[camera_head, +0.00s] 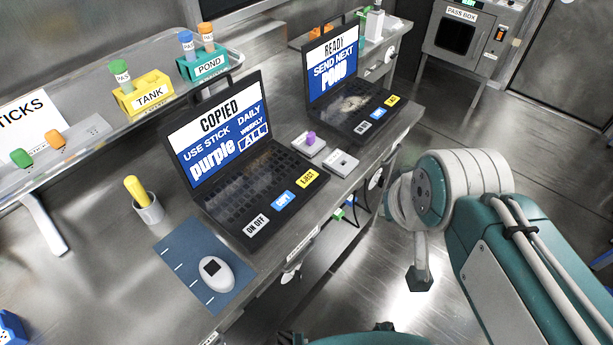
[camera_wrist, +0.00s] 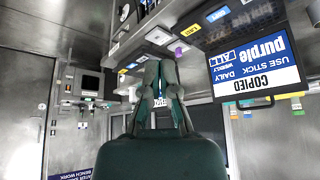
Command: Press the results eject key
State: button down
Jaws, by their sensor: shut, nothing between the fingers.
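Two black laptops stand on the steel bench. The left laptop (camera_head: 225,150) reads "COPIED, USE STICK purple"; its yellow EJECT key (camera_head: 307,178) sits at the right end of its front key row and shows upside down in the wrist view (camera_wrist: 190,30). The right laptop (camera_head: 330,70) reads "READY, SEND NEXT POND"; its yellow key (camera_head: 393,100) also shows in the wrist view (camera_wrist: 122,70). No label naming either laptop as results is legible. My gripper (camera_wrist: 163,64) is shut and empty, apart from the keys; its fingertips are not clear in the head view.
A purple stick (camera_head: 310,138) stands in a pale dock beside the left laptop; another dock (camera_head: 341,163) is next to it. A mouse (camera_head: 216,273) on a blue mat and a cup (camera_head: 149,208) are at left. Tube racks (camera_head: 147,96) stand on the shelf. Floor right of the bench is open.

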jog(key=w+a+m+t+y, duration=0.1)
jog(key=w+a+t+y, duration=0.15)
jog(key=w+a, duration=0.6)
jog(key=m+h, duration=0.4)
jog(key=m, duration=0.6)
send_over(307, 172)
jog(key=s, duration=0.2)
notch_tip(307, 172, down, 13)
jog(key=shift+s+a+t, duration=0.15)
jog(key=shift+t, duration=0.2)
jog(key=shift+f, duration=4.4)
jog(key=shift+f, duration=0.35)
